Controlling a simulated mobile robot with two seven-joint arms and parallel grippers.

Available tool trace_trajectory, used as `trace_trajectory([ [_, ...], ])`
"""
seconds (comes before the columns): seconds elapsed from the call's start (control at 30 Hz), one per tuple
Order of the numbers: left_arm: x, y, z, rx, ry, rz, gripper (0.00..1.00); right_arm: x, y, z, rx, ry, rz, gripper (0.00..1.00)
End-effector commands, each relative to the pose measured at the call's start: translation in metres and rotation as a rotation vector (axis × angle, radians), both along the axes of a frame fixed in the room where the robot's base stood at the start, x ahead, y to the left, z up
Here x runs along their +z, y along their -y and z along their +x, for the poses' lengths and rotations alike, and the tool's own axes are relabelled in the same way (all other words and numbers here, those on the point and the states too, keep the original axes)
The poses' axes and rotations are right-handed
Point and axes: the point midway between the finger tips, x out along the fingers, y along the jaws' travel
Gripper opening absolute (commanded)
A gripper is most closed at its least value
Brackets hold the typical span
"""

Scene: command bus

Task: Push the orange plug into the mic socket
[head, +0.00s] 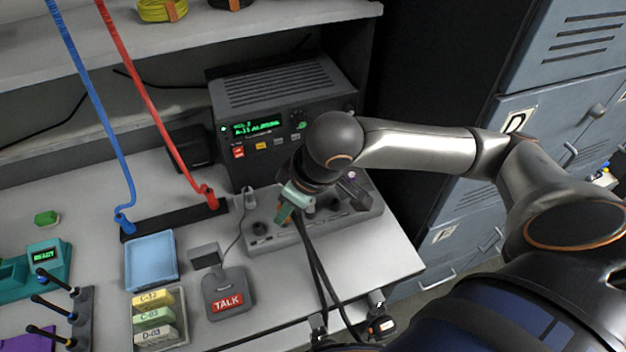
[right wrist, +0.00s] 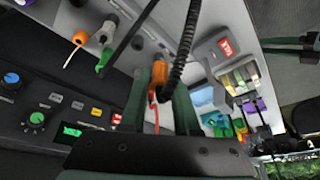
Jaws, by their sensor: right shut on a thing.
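My right gripper (head: 297,197) is over the grey socket panel (head: 262,240) in the head view, with pale green fingers. It is shut on the orange plug (head: 283,212), whose dark cord hangs toward the table's front edge. In the right wrist view the orange plug (right wrist: 160,75) sits between the fingers (right wrist: 161,90), and a coiled black cord crosses in front. The panel (right wrist: 125,48) has several dark round sockets. The mic label is not legible, so I cannot tell which socket is the mic one, nor whether the plug touches the panel.
A dark radio (head: 285,125) stands behind the panel. A grey plug (head: 249,195) with a thin cord is at the panel's left end. A TALK unit (head: 228,290), blue tray (head: 151,260) and label blocks (head: 153,315) lie left. Dark cords hang over the front edge.

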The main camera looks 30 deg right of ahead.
Motion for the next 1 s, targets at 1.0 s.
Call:
trace_trajectory([
  [1.0, -0.032, 0.0, 0.0, 0.0, 0.0, 0.0, 0.5, -0.056, -0.037, 0.059, 0.255, 0.02, -0.007, 0.0],
])
